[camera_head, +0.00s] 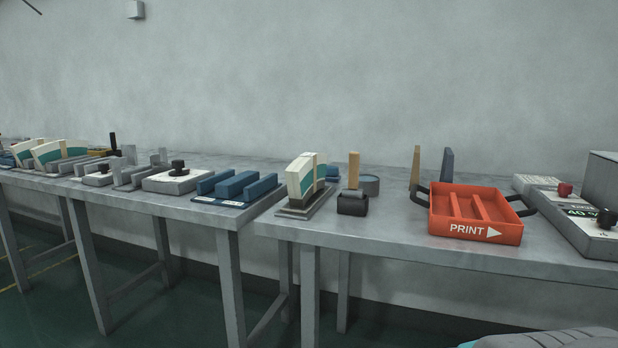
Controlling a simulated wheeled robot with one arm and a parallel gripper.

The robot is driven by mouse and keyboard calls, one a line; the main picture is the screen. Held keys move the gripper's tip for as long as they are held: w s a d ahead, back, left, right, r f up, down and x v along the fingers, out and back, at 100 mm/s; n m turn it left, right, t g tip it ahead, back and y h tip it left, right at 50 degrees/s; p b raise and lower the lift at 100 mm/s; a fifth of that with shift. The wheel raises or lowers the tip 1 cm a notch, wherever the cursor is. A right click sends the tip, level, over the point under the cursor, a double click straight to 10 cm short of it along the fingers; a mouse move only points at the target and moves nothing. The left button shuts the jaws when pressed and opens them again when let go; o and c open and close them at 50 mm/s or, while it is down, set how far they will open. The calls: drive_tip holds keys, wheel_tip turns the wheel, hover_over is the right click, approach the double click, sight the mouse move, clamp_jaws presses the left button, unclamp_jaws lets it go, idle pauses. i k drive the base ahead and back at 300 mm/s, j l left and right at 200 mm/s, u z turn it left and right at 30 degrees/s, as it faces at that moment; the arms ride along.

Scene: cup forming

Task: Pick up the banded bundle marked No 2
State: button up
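A cream and teal bundle (300,178) with a pale band stands upright on a small grey-brown base, near the left end of the right table (385,229). More cream and teal bundles (47,152) stand at the far left of the left table (130,197), partly overlapping one another. I cannot read a No 2 mark on any bundle. My gripper is not in view.
An orange tray (475,231) marked PRINT with an arrow has dark side handles. Blue blocks (236,185) and grey fixtures (178,181) occupy the left table.

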sight(306, 175)
drive_tip(key=i+j+z, duration=0.15)
drive_tip(key=j+z, duration=0.2)
drive_tip(key=j, duration=0.15)
drive_tip(key=j+z, duration=0.75)
drive_tip(key=j, duration=0.3)
